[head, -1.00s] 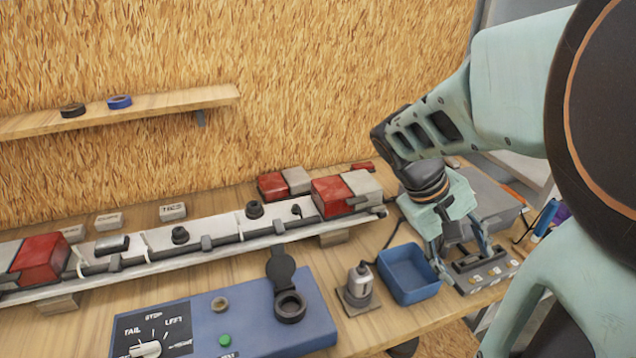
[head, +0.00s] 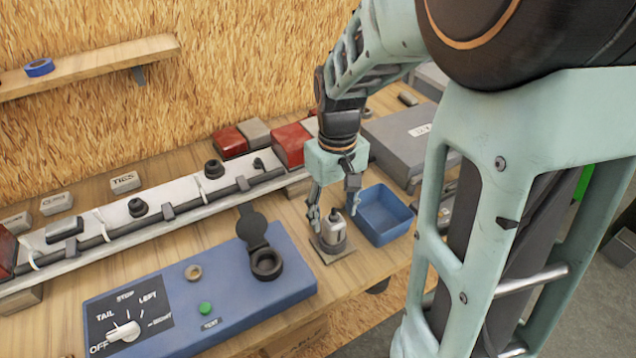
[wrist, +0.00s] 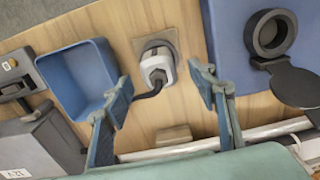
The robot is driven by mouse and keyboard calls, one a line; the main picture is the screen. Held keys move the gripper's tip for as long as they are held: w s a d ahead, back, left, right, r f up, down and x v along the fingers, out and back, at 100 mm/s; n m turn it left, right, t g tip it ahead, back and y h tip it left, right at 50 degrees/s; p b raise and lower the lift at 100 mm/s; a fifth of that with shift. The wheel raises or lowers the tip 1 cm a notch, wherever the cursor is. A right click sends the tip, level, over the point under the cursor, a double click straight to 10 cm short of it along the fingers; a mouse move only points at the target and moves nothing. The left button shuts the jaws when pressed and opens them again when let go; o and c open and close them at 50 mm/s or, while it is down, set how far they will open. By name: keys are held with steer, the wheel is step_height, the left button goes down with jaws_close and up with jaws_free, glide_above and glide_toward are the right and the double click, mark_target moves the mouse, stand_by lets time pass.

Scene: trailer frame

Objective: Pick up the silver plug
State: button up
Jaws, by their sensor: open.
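The silver plug (head: 338,222) stands upright on a small dark square base (head: 328,252) on the bench, between the blue control box and the blue tray. It also shows in the wrist view (wrist: 157,68), with a dark cable curving from it. My gripper (head: 333,205) is above and around the plug's top in the head view, fingers pointing down. In the wrist view my gripper (wrist: 166,82) is open, with one finger on each side of the plug and gaps between. It holds nothing. Whether a finger touches the plug cannot be told.
A blue tray (head: 408,216) stands close right of the plug. The blue control box (head: 210,290) with a raised-lid socket (head: 266,262) is at left. Behind runs a grey rail (head: 100,225) with red lamps. A grey case (head: 400,140) stands at back right.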

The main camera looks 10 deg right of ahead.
steer(key=shift+d+f, duration=0.1)
steer(key=shift+f, duration=2.6)
steer(key=c, duration=0.8)
